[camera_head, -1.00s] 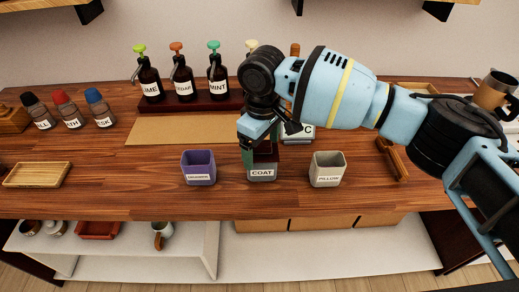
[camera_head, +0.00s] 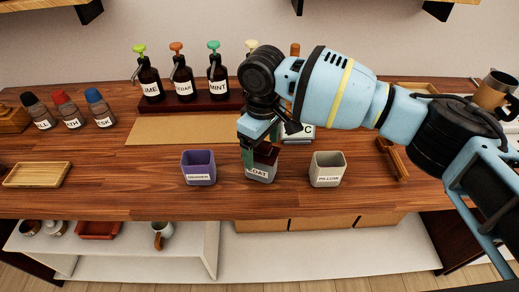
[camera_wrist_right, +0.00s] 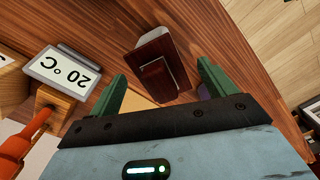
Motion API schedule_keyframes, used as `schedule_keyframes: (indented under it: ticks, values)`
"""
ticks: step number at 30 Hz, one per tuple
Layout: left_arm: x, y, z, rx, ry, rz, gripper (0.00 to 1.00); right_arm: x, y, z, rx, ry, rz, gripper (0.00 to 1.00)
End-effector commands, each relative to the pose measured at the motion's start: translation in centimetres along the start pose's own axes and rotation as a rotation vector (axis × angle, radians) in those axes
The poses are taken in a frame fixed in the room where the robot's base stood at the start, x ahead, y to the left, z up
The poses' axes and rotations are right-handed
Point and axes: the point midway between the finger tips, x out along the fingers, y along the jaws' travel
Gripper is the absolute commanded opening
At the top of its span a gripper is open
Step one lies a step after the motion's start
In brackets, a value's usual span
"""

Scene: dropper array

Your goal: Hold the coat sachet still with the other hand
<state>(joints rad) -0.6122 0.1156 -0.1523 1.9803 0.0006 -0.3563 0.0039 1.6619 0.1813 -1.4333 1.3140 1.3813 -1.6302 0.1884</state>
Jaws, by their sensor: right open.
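The coat sachet (camera_head: 259,172) is a small grey holder labelled COAT with a dark red-brown top. It stands on the wooden counter, turned askew, between a purple holder (camera_head: 198,170) and a pale holder labelled PILLOW (camera_head: 327,170). My right gripper (camera_head: 262,146) is open just above and behind it, with a green finger close to its top. Contact is unclear. In the right wrist view the coat sachet (camera_wrist_right: 152,50) shows between the open green fingers (camera_wrist_right: 160,80), and a smaller dark red block (camera_wrist_right: 158,80) shows on it. My left gripper is out of view.
Pump bottles (camera_head: 184,80) stand on a dark rack behind. A 20 °C display (camera_wrist_right: 66,70) stands near my right gripper. Capped bottles (camera_head: 66,108) and a wooden tray (camera_head: 36,174) are at the left. The counter in front of the holders is clear.

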Motion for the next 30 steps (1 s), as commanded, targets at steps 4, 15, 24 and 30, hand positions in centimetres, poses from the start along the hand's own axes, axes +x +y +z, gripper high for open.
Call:
schedule_keyframes:
  ticks: [4, 15, 24, 30]
  values:
    - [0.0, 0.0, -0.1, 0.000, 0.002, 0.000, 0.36, -1.1, 0.0, -0.1, 0.000, 0.003, 0.001, 0.83]
    - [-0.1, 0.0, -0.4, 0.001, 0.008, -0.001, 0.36, -6.5, 0.0, -0.1, 0.000, 0.002, 0.000, 0.83]
    - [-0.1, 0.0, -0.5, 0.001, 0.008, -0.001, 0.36, -7.8, 0.0, 0.0, 0.000, 0.000, 0.000, 0.83]
    - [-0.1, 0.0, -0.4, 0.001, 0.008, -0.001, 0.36, -7.8, 0.0, 0.0, 0.000, 0.000, 0.000, 0.83]
